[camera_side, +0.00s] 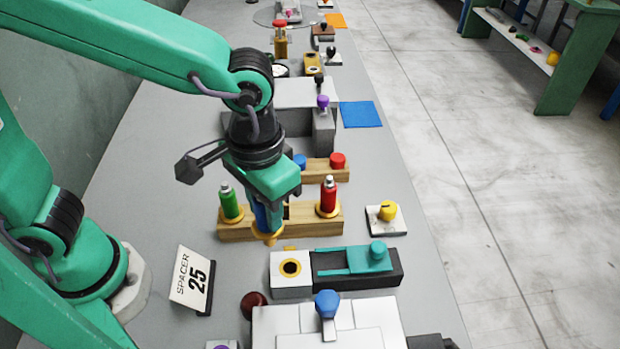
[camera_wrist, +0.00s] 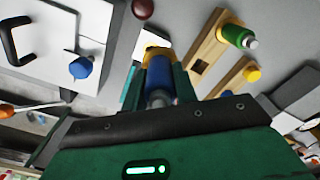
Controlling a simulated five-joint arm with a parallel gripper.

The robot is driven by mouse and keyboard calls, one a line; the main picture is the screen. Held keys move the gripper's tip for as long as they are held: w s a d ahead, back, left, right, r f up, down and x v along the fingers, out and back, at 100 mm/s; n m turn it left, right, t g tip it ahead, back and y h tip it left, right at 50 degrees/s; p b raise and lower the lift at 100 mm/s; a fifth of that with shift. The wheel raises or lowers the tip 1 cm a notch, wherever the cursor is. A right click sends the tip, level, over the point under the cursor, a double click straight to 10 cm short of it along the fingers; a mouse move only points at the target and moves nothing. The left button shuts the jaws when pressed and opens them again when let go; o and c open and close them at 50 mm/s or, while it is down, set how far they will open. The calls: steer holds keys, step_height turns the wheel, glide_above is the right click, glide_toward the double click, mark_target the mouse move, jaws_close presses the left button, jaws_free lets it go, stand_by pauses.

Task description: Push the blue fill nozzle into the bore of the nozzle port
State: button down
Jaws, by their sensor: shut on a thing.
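The blue fill nozzle (camera_side: 264,218) points down below my gripper (camera_side: 266,208), with its orange collar (camera_side: 269,238) at the lower end. In the wrist view, the blue nozzle (camera_wrist: 159,80) sits between the two green fingers of my gripper (camera_wrist: 160,75), which is shut on it. The nozzle port (camera_side: 291,284) is a white block with a dark round bore (camera_side: 291,267) in a yellow ring. In the side view the nozzle's lower end is up and left of the bore, apart from it. In the wrist view the nozzle hides most of the port.
A wooden rack (camera_side: 291,222) holds a green nozzle (camera_side: 230,203) and a red nozzle (camera_side: 328,194). A dark fixture with a teal slide (camera_side: 350,262) stands right of the port. A "SPACER 25" sign (camera_side: 192,280) stands left.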

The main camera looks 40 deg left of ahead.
steer(key=shift+w+d+n, duration=0.4)
steer(key=shift+d+n, duration=0.3)
steer(key=shift+n, duration=0.55)
steer(key=shift+w+d+n, duration=0.35)
steer(key=shift+d+n, duration=0.3)
steer(key=shift+n, duration=0.6)
steer(key=shift+f, duration=0.15)
steer(key=shift+f, duration=2.75)
steer(key=shift+f, duration=2.55)
steer(key=c, duration=1)
jaws_free()
steer(key=shift+r, duration=0.1)
steer(key=shift+r, duration=3.8)
